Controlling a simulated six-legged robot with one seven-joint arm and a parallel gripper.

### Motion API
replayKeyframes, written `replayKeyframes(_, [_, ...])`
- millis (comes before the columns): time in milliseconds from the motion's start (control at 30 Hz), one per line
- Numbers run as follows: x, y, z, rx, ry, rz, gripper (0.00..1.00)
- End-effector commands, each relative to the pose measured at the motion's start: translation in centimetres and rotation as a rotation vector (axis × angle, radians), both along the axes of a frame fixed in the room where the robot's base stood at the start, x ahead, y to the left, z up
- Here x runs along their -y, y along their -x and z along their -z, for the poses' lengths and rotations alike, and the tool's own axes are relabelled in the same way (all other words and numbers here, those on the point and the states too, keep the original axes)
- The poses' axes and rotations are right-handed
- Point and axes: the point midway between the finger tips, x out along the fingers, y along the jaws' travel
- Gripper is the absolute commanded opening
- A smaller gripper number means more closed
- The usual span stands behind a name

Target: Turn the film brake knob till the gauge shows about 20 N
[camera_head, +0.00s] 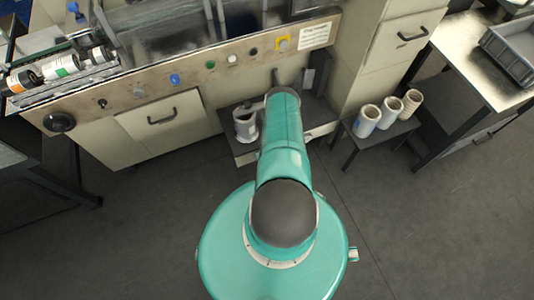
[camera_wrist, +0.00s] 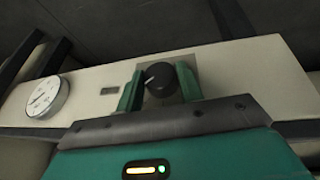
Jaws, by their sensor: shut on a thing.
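The film brake knob (camera_wrist: 160,80) is a round black knob with a pale pointer mark, on a square plate on a beige panel, in the wrist view. My gripper (camera_wrist: 159,74) has its two green fingers on either side of the knob and is shut on it. The round white gauge (camera_wrist: 47,97) is left of the knob on the same panel. Its dial is small and tilted, so I cannot read the value. In the head view my arm hides the gripper and the knob, and the gauge cannot be made out.
In the head view a white film roll (camera_head: 245,124) stands left of my arm. Several rolls stand on a low stool (camera_head: 376,137) at right. The machine's button panel (camera_head: 130,93) runs across the back. Grey floor is open around me.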

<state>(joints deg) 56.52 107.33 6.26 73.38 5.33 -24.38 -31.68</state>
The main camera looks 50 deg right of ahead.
Motion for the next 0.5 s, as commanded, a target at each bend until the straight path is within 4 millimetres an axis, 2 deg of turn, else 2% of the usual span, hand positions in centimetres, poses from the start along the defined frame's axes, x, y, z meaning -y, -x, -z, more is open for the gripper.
replayKeyframes(500, [-0.45,-0.44,0.11,-0.140,0.243,-0.009,0.14])
